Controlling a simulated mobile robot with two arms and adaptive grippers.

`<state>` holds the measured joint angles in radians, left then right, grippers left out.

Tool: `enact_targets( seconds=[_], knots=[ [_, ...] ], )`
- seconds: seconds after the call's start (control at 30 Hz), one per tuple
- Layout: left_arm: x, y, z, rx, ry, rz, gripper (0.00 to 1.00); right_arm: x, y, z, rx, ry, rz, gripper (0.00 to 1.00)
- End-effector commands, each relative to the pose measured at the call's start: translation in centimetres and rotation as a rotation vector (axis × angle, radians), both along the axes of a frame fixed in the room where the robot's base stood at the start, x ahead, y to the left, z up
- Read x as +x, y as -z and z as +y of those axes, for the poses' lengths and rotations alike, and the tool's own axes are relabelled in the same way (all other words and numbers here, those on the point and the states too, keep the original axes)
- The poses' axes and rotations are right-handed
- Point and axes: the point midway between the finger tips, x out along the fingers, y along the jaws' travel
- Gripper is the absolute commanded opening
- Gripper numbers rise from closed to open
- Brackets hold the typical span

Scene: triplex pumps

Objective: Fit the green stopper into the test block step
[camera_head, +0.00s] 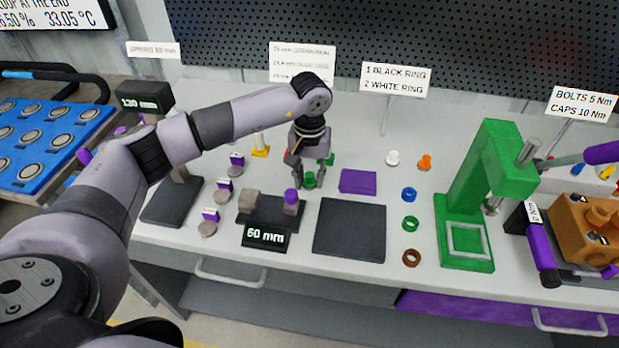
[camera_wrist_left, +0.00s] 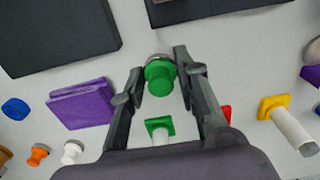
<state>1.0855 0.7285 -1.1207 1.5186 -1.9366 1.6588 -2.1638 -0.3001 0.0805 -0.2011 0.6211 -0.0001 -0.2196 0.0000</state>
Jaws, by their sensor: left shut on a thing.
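My left gripper (camera_head: 310,178) reaches down over the white bench, left of the purple block. It is shut on the green stopper (camera_head: 310,180), a small round green piece. In the left wrist view the green stopper (camera_wrist_left: 160,76) sits between the fingertips of my left gripper (camera_wrist_left: 158,84), with a grey metallic rim behind it. I cannot tell for certain which item is the test block. My right gripper is not in view.
A purple block (camera_head: 357,181) and dark mat (camera_head: 350,232) lie nearby. A green square-based piece (camera_wrist_left: 159,126) and yellow one (camera_wrist_left: 273,105) stand near the fingers.

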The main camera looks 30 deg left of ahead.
Motion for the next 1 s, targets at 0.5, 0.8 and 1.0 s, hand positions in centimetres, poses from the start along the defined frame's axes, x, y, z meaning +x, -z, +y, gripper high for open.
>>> enact_targets(
  seconds=[0.5, 0.8, 1.0],
  knots=[
    [0.0, 1.7, 0.0, 0.0, 0.001, -0.001, 0.31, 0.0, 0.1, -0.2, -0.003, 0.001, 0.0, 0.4],
    [0.0, 1.7, 0.0, 0.0, 0.001, 0.0, 0.49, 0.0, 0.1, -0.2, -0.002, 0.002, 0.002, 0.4],
    [0.0, 1.7, 0.0, 0.0, 0.001, 0.0, 0.49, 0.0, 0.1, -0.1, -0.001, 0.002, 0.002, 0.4]
  ],
)
